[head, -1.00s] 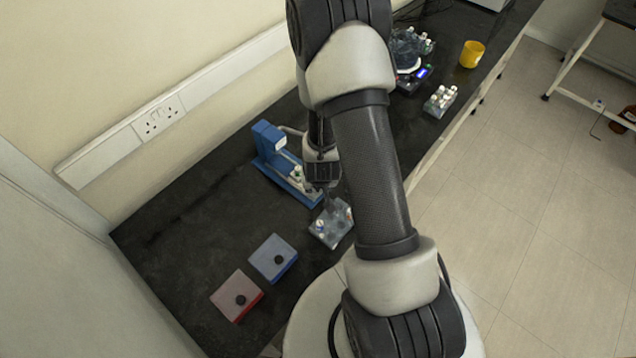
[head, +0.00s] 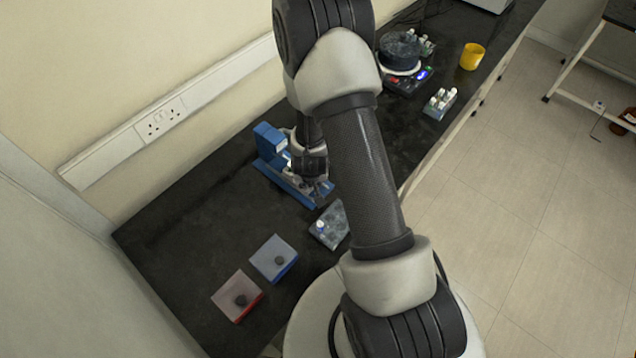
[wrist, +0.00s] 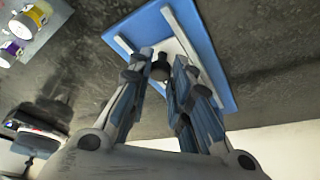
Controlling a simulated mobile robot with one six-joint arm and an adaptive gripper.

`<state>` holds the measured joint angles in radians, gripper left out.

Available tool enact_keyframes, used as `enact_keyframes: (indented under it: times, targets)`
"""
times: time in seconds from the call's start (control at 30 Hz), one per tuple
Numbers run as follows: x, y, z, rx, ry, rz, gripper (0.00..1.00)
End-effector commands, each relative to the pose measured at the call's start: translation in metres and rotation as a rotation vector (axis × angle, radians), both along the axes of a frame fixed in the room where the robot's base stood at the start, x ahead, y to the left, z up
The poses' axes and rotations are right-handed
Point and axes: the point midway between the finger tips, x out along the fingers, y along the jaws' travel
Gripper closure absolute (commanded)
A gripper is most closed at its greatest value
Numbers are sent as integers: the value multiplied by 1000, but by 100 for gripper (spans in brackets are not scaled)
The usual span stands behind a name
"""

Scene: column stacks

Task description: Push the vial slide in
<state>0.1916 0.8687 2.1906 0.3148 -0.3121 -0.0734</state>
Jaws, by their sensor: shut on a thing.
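The blue device (head: 270,142) stands on the black bench, with an upright housing at the left and a long blue base reaching to the right. In the wrist view its blue base (wrist: 222,88) carries light rails and a pale slide (wrist: 172,42). My gripper (wrist: 160,70) is shut on a dark round knob (wrist: 160,66) at the slide's end. In the head view my gripper (head: 322,184) is low over the right part of the base and hides much of the slide. I cannot make out a vial on the slide now.
A clear vial rack (head: 327,232) sits close in front of the device. It also shows in the wrist view (wrist: 28,28). A blue box (head: 272,258) and a red box (head: 237,296) lie nearer. A yellow cup (head: 472,56) and another rack (head: 439,103) are far off.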

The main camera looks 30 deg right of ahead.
Motion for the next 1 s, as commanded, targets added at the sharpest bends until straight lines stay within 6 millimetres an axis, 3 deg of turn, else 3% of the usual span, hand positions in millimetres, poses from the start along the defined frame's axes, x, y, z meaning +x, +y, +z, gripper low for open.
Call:
enact_keyframes:
  times: [0.03, 0.2, 0.63, 0.67, 0.93, 1.0]
  targets:
    - [15, 6, 4, 1, -4, 3, 100]
    - [43, 15, 5, 0, -3, 0, 100]
    - [54, 20, 1, 1, -7, 2, 100]
    - [54, 20, 1, 0, -8, 2, 79]
    - [53, 20, 1, 0, -6, 1, 61]
    - [53, 20, 1, 1, -5, 1, 61]
